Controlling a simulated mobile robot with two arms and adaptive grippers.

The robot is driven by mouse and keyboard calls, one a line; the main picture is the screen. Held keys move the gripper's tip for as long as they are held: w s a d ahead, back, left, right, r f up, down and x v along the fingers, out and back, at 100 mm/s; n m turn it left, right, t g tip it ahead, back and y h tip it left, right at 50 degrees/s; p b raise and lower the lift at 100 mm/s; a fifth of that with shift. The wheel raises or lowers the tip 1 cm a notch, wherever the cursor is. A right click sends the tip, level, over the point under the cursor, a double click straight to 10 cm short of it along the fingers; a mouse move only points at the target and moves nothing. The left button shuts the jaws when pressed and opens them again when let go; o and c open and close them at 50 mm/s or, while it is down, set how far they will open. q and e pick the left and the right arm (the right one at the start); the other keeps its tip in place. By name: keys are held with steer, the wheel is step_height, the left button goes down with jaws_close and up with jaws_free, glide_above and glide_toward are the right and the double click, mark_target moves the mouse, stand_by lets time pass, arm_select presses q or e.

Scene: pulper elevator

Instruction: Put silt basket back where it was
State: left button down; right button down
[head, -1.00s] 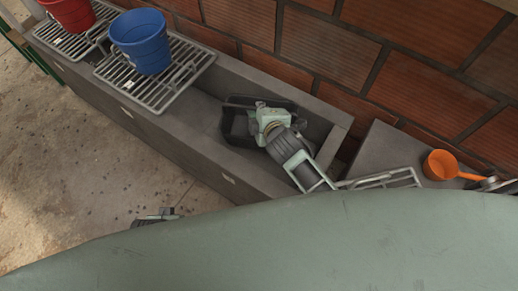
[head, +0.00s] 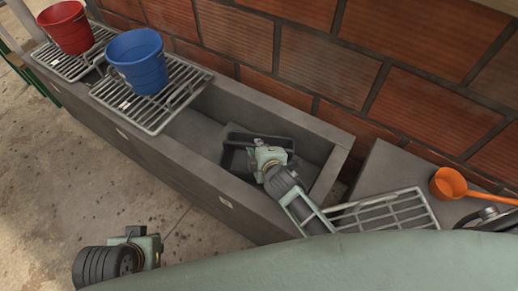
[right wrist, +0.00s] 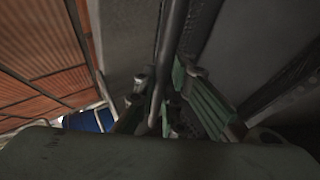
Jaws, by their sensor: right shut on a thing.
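The silt basket (head: 235,158) is a dark, box-shaped bin inside the open stretch of the grey channel (head: 228,212). My right gripper (head: 266,150) is over its near right part and hides some of it. In the right wrist view a dark bar (right wrist: 168,45) runs between the green fingers of this gripper (right wrist: 160,110), which is shut on it; it looks like part of the basket. Whether the basket touches the channel floor I cannot tell.
A blue bucket (head: 138,62) and a red bucket (head: 66,28) stand on metal grates (head: 155,105) over the channel's left part. A loose grate (head: 385,212) lies at the right, near an orange ladle (head: 449,184) on a ledge. A brick wall (head: 420,80) closes the back.

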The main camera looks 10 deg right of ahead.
steer(key=shift+f, duration=0.35)
arm_select(q)
steer(key=shift+s+r, duration=0.1)
steer(key=shift+r, duration=0.2)
steer(key=shift+f, duration=0.1)
arm_select(e)
steer(key=c, duration=1.8)
jaws_free()
